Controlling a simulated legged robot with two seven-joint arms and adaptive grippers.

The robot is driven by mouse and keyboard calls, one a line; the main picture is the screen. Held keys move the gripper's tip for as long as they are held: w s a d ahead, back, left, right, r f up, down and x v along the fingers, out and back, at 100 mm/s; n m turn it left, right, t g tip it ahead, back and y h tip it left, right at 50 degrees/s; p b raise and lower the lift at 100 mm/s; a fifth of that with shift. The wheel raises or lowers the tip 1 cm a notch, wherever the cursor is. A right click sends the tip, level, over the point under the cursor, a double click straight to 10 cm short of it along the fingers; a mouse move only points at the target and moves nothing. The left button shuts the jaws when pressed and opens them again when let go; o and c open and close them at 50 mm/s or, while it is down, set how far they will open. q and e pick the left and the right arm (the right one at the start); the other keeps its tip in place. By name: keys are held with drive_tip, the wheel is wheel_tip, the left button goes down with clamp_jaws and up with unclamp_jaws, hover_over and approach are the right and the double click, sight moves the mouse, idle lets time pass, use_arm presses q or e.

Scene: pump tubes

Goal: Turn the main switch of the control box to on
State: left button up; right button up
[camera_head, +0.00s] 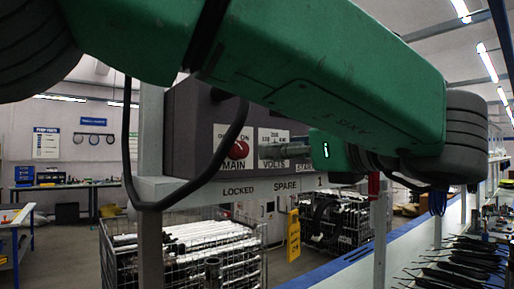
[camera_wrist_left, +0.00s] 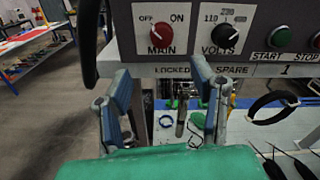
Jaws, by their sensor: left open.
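The grey control box (camera_head: 190,125) stands on a grey frame. Its main switch is a red round knob (camera_head: 238,149) on a white plate marked OFF and ON. In the left wrist view the red knob (camera_wrist_left: 161,36) is at top centre, and its pale mark seems to lean toward OFF. My left gripper (camera_wrist_left: 163,80) is open and empty, its two blue-grey fingers below and to either side of the knob, apart from it. In the head view the left gripper (camera_head: 285,146) is partly seen in front of the VOLTS plate. My right gripper is not in view.
The black VOLTS knob (camera_wrist_left: 226,36) is right of the main switch, with the green START button (camera_wrist_left: 281,37) beyond it. A black cable (camera_head: 130,150) loops before the box. Wire baskets (camera_head: 185,250) stand below. Black tools (camera_head: 465,262) lie on the bench at right.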

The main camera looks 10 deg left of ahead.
sight(243, 149)
use_arm(q)
drive_tip(key=p+x, duration=0.3)
drive_tip(key=x, duration=0.9)
drive_tip(key=shift+w+d+p, duration=0.15)
drive_tip(key=shift+w+p, duration=0.05)
drive_tip(key=shift+p, duration=0.15)
drive_tip(key=shift+w+a, duration=0.15)
drive_tip(key=shift+a, duration=0.25)
drive_tip(key=shift+d, duration=0.1)
drive_tip(key=shift+d, duration=0.1)
drive_tip(key=shift+c, duration=0.8)
drive_tip(key=shift+d, duration=0.15)
drive_tip(key=c, duration=1)
